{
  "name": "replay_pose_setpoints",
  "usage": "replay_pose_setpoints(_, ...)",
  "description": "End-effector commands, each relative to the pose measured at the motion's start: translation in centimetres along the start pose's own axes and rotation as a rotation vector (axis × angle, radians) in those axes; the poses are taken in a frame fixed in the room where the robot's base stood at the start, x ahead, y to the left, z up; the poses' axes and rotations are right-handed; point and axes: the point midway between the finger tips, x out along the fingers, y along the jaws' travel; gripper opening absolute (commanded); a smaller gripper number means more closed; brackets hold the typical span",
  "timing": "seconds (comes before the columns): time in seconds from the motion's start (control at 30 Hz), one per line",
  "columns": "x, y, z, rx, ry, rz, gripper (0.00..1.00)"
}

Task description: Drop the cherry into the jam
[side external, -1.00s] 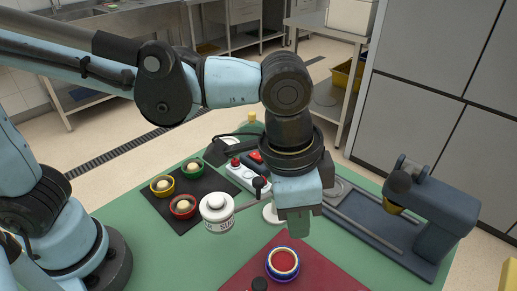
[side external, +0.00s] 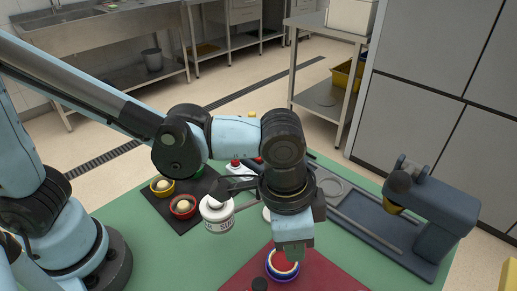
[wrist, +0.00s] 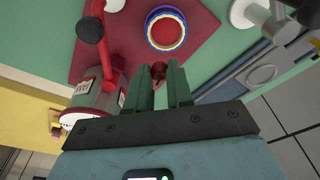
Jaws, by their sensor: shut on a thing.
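The jam is red and fills a small bowl with a blue outer wall and pale rim (side external: 270,268), which stands on the red mat at the front. The bowl also shows in the wrist view (wrist: 150,38), beyond my fingertips. My gripper (side external: 293,256) points down and hides part of the bowl in the side view. In the wrist view its green fingers (wrist: 159,80) are shut on the dark red cherry (wrist: 158,70). The fingers hide the cherry in the side view.
A white labelled canister (side external: 218,216) stands left of my gripper. A black mat holds small coloured bowls (side external: 183,206) with pale balls. A grey-blue machine (side external: 445,222) stands on the right, by a long tray (side external: 375,237). Green table surface is clear at front left.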

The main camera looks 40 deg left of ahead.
Motion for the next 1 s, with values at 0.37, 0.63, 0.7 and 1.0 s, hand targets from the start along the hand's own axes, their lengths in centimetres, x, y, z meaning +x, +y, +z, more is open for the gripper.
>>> replay_pose_setpoints(0.37,0.0,0.0,0.0,0.000,0.000,0.000,0.51)
replay_pose_setpoints(0.63,-0.5,0.0,0.0,0.000,0.000,0.000,0.51)
replay_pose_setpoints(0.7,-1.2,0.0,0.0,0.000,0.000,0.000,0.51)
replay_pose_setpoints(1.0,-5.7,0.0,0.0,0.000,0.000,0.000,0.51)
